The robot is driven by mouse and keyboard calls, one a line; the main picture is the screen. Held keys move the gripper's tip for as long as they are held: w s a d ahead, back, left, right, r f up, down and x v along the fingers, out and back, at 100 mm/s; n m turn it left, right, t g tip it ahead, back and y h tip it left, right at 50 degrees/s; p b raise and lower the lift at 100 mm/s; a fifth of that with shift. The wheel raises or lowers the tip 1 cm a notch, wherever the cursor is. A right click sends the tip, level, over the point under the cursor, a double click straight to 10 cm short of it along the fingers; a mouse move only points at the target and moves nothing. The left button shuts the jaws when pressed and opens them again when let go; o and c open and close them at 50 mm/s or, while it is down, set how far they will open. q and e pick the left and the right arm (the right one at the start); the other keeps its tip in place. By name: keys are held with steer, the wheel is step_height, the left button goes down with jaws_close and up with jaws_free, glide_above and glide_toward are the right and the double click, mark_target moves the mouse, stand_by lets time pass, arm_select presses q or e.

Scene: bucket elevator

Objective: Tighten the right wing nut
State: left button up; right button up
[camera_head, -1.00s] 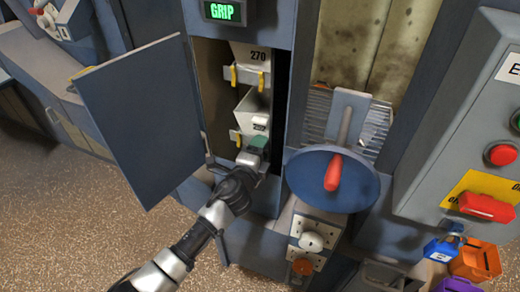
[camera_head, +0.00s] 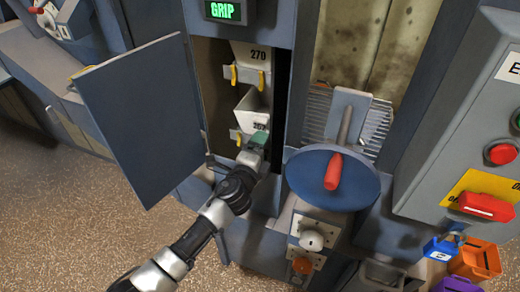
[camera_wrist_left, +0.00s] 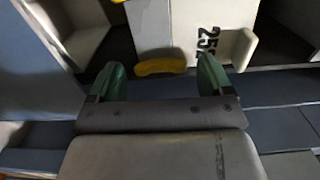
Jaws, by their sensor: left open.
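My left gripper (camera_head: 258,140) reaches into the open cabinet, in front of the lower white bucket (camera_head: 249,104). In the left wrist view the gripper (camera_wrist_left: 160,78) is open, with its two green fingertips apart. A yellow wing nut (camera_wrist_left: 160,66) shows between and just beyond the fingertips, beside the numbered white bucket (camera_wrist_left: 233,45); contact cannot be told. In the head view the gripper hides the lower bucket's right side. A yellow wing nut at the lower left (camera_head: 235,138) stays visible. My right gripper is not in view.
The upper bucket (camera_head: 252,55), marked 270, has two yellow wing nuts. The cabinet door (camera_head: 135,118) stands open at left. A blue disc (camera_head: 310,182) with a red handle (camera_head: 333,172) is close on the right. A display (camera_head: 226,11) reads GRIP.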

arm_select(q)
steer(key=shift+s, duration=0.1)
steer(key=v, duration=1)
steer(key=shift+s, duration=0.35)
steer(key=shift+a, duration=0.1)
steer(key=s+a+f+n+g+y, duration=0.2)
steer(key=s+a+f+n+g, duration=0.15)
steer(key=f, duration=0.75)
steer(key=s+a+f+n+g+y, duration=0.25)
steer(key=a+f, duration=0.25)
steer(key=f, duration=0.6)
steer(key=s+a+f+n+g+y, duration=0.15)
steer(key=s+a+f+n, duration=0.25)
steer(key=f, duration=0.7)
steer(key=s+a+f+n+g, duration=0.2)
steer(key=s+f, duration=0.4)
steer(key=s, duration=0.5)
steer(key=s+a+f+n+g, duration=0.2)
steer(key=s+f+n+g, duration=0.1)
steer(key=s, duration=0.8)
steer(key=s+a+f+n+g+y, duration=0.1)
steer(key=s+a+f+n+g, duration=0.2)
steer(key=s+f+n, duration=0.2)
steer(key=s+f, duration=0.3)
steer(key=s, duration=0.3)
steer(key=shift+s+f, duration=0.3)
steer(key=shift+s, duration=0.05)
steer(key=shift+a, duration=0.1)
